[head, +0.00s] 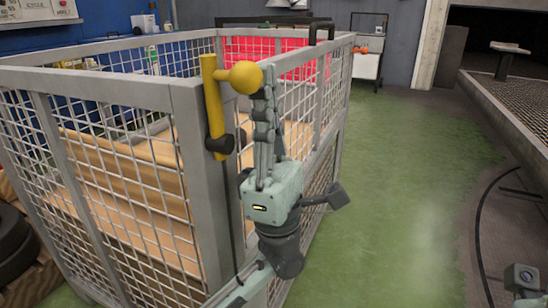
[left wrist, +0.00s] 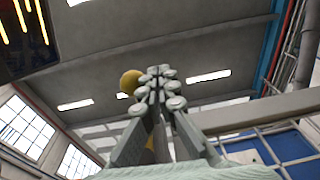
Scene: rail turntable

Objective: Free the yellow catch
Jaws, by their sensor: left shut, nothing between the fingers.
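The yellow catch (head: 214,105) is a yellow bar with a round yellow knob at its top and a dark pivot at its lower end. It stands upright, slightly tilted, against the near corner post of a grey mesh cage. My left gripper (head: 266,95) points up just right of the knob, fingers shut and empty. In the left wrist view the knob of the yellow catch (left wrist: 130,80) shows just left of the shut fingertips of the left gripper (left wrist: 160,73). I cannot tell whether they touch.
The mesh cage (head: 90,85) fills the left side, with wooden boards (head: 135,180) inside. A dark handle bar (head: 275,22) sits on its far top rim. Green floor (head: 400,180) to the right is mostly clear. A tyre (head: 12,240) stands at far left.

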